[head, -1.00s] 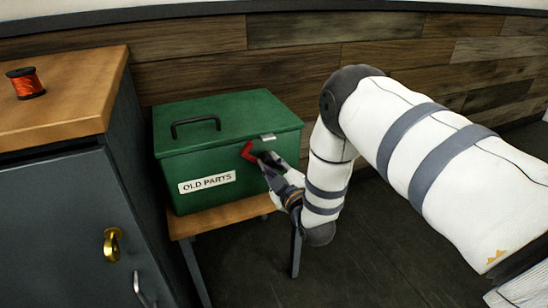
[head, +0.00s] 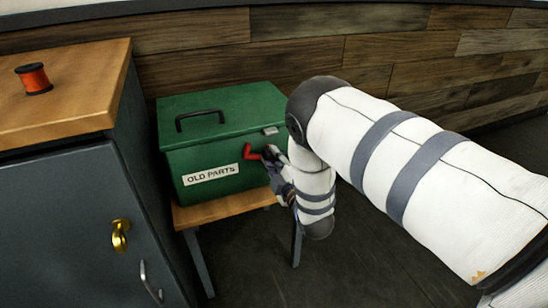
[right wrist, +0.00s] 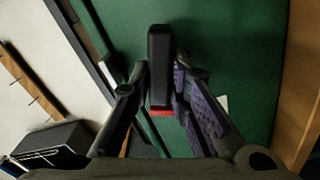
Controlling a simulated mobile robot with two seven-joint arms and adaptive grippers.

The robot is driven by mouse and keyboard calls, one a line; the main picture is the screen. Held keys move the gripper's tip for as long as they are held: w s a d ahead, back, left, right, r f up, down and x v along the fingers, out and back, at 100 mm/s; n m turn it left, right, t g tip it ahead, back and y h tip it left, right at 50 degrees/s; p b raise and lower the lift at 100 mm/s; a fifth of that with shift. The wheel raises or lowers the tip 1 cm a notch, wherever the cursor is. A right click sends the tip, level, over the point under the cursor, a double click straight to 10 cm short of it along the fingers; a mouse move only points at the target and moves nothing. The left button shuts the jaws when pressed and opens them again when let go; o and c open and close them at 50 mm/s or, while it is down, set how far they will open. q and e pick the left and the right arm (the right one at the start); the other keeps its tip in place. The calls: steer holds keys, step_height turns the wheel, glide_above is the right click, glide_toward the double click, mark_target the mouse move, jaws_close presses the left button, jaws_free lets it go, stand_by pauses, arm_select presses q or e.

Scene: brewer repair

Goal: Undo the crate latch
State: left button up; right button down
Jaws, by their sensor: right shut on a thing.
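The green crate (head: 215,140) has a white label reading OLD PARTS and its lid is down. The red crate latch (head: 249,154) is on the front face, towards the right, with its arm pointing roughly sideways to the right. My right gripper (head: 273,157) is shut on the latch's black grip. In the right wrist view the black grip (right wrist: 159,62) stands between the two fingers (right wrist: 160,85), with a bit of red at its lower end. The fingers partly hide the latch in the head view. My left gripper is not in view.
The crate stands on a small wooden stand (head: 222,208). A dark cabinet (head: 70,210) with a wooden top stands close on the left, with an orange spool (head: 34,78) on it. A plank wall (head: 300,60) is behind. Floor on the right is open.

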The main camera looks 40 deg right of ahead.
steer(key=shift+s+d+f, duration=0.1)
steer(key=c, duration=1.5)
jaws_free()
steer(key=v, duration=1.2)
